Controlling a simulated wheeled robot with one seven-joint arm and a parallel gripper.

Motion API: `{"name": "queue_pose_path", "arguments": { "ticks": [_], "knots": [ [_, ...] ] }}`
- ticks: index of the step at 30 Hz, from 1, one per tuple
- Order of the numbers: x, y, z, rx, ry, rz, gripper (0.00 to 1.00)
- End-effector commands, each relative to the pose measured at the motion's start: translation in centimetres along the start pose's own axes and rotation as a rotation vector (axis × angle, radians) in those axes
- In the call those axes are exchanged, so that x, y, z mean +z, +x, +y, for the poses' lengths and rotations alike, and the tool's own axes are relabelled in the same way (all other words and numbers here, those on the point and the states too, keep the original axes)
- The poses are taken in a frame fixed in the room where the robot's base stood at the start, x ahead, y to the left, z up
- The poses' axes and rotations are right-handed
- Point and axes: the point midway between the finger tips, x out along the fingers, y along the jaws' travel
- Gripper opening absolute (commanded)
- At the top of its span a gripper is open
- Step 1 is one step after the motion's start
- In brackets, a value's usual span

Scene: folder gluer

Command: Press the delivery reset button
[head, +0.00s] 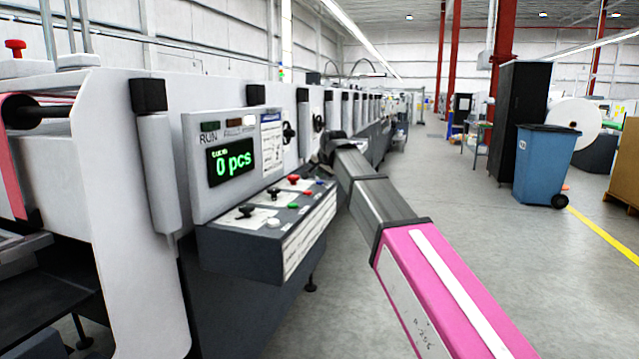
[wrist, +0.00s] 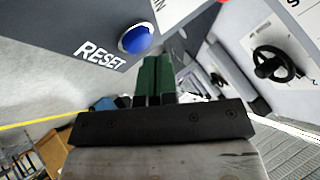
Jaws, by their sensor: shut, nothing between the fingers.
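The blue reset button (wrist: 136,40) is a round dome on a dark panel in the wrist view, with the white word RESET beside it. My gripper (wrist: 156,62) shows there as green fingers closed together, empty, with the tips just below and to the right of the button in the picture. A gap shows between tips and button; its depth is hard to judge. In the head view the control panel (head: 265,228) stands left of my arm, with small blue spots near its right end. My gripper is at the arm's far end there, too small to make out.
A black handwheel (wrist: 270,62) shows in the wrist view. The floor right of the machine is open up to a blue bin (head: 543,165).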

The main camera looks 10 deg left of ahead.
Motion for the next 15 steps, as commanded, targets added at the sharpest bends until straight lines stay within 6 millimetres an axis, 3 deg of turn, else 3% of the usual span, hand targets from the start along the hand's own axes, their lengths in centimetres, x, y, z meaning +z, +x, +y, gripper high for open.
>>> {"name": "queue_pose_path", "arguments": {
  "ticks": [15],
  "knots": [
    [-0.42, -0.52, -0.41, 0.0, 0.0, 0.0, 0.0]
  ]
}}
